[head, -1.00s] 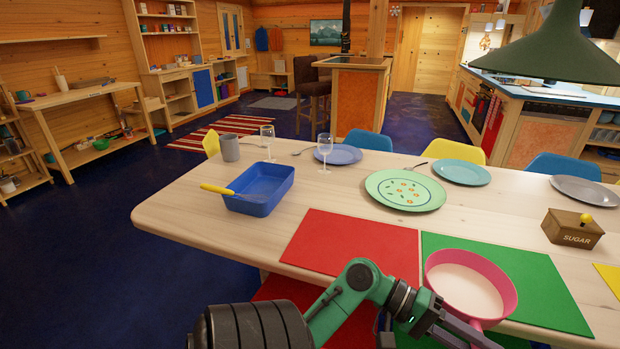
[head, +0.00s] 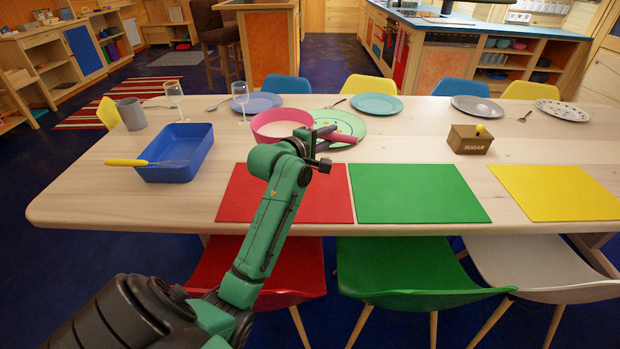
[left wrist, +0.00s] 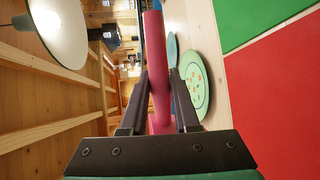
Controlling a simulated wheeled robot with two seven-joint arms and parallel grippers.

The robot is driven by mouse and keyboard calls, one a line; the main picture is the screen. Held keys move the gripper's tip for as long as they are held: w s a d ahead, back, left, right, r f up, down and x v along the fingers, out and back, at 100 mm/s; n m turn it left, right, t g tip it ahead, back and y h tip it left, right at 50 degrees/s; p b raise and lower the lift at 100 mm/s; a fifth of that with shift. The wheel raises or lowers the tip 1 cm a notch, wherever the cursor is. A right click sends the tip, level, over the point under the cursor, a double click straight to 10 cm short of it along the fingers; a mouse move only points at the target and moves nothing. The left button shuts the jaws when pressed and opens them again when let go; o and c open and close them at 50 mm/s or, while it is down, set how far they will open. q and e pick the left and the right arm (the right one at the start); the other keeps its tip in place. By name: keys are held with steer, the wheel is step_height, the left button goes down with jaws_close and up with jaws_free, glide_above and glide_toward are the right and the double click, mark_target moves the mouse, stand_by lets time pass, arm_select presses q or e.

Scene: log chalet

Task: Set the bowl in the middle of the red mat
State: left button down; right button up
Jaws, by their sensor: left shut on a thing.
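The bowl (head: 281,125) is pink with a pale inside and a straight handle. In the head view it shows beyond the far edge of the red mat (head: 290,200), with the green patterned plate partly behind it. My left gripper (head: 322,142) is shut on the bowl's handle. In the left wrist view the pink handle (left wrist: 158,60) runs between the two fingers (left wrist: 158,95). The bowl seems held above the table; its exact height is hard to tell. The mat's visible surface is bare. My right gripper is out of view.
A blue tray (head: 178,158) with a yellow-handled whisk stands left of the mat. Two wine glasses, a grey mug (head: 131,113) and the green plate (head: 350,124) stand behind. The green mat (head: 418,194) to the right is empty. A sugar box (head: 470,139) stands farther right.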

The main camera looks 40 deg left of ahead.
arm_select(q)
step_height(320, 180, down, 16)
steer(key=shift+r+b, duration=0.2)
steer(key=shift+b, duration=0.45)
steer(key=c, duration=0.7)
jaws_free()
steer(key=shift+o, duration=0.2)
steer(key=shift+s, duration=0.1)
steer(key=s, duration=0.4)
steer(key=s+r, duration=0.1)
steer(key=s, duration=0.3)
steer(key=s+r, duration=0.1)
steer(key=s, duration=0.2)
steer(key=shift+s+r, duration=0.15)
steer(key=shift+s, duration=0.25)
